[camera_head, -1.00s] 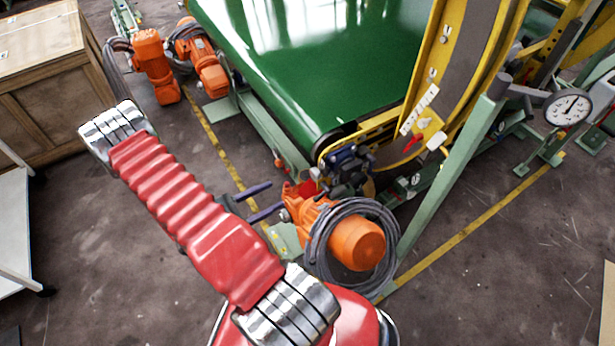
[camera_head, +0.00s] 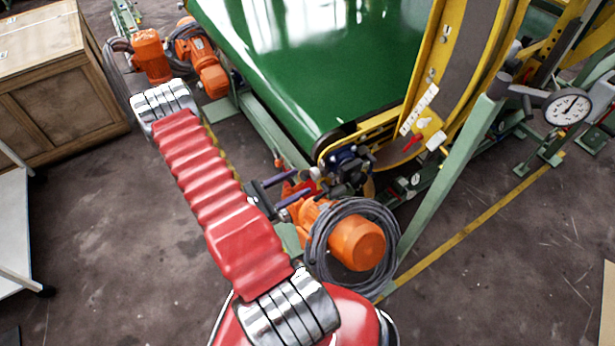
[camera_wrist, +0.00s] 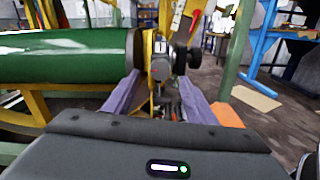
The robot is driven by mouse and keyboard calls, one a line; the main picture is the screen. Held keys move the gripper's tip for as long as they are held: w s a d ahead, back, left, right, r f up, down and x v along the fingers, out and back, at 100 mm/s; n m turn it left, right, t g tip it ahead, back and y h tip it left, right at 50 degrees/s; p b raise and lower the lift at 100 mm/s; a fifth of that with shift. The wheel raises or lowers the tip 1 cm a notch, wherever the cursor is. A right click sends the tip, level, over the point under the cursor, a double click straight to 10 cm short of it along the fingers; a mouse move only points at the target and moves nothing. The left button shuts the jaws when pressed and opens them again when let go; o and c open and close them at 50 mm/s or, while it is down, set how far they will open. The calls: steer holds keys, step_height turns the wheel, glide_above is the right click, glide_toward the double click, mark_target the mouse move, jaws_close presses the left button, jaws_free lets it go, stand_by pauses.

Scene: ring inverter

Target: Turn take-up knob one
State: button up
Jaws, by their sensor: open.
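A dark knob-like cluster (camera_head: 345,160) sits at the near corner of the green belt conveyor (camera_head: 320,70). In the wrist view a grey round part (camera_wrist: 160,68) with a black round knob (camera_wrist: 193,57) beside it shows beyond the fingers. I cannot tell for sure which part is take-up knob one. My gripper (camera_head: 305,181) is open and empty, with its two purple fingers pointing right toward the cluster, short of it. In the wrist view the fingers (camera_wrist: 160,80) stand either side of the grey part; contact is not visible.
An orange motor with a coiled grey cable (camera_head: 355,240) sits just below the gripper. A yellow curved frame (camera_head: 445,70) and a green slanted leg (camera_head: 450,175) stand to the right. A wooden cabinet (camera_head: 60,110) is at the left.

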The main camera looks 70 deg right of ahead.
mark_target(312, 175)
steer(key=shift+x, duration=2.25)
steer(key=shift+c, duration=0.4)
steer(key=c, duration=0.9)
steer(key=shift+s+d, duration=0.1)
steer(key=shift+d, duration=0.05)
steer(key=shift+c, duration=0.3)
steer(key=shift+n, duration=0.5)
